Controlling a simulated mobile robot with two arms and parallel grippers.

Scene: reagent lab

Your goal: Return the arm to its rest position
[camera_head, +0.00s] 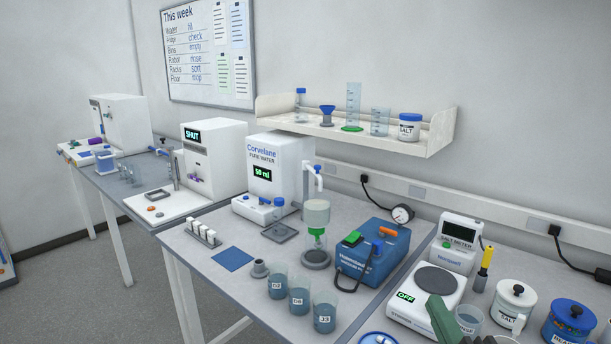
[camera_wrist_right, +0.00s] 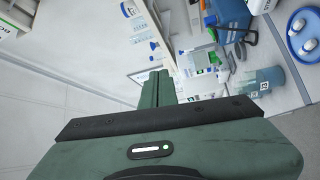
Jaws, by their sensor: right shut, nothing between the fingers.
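My right gripper (camera_head: 437,306) is a dark green shape at the bottom right of the head view, in front of the stirring hotplate (camera_head: 428,286) and beside a rinse beaker (camera_head: 469,321). In the right wrist view its fingers (camera_wrist_right: 158,88) are together with nothing between them. That view is turned sideways, with the bench on the right and pale wall on the left. My left gripper is not in view.
Labelled beakers (camera_head: 299,296) stand at the bench front, left of a blue vacuum pump (camera_head: 372,253). A salt meter (camera_head: 459,240), salt jar (camera_head: 513,306) and blue pot (camera_head: 569,322) are on the right. A wall shelf (camera_head: 350,135) holds glassware.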

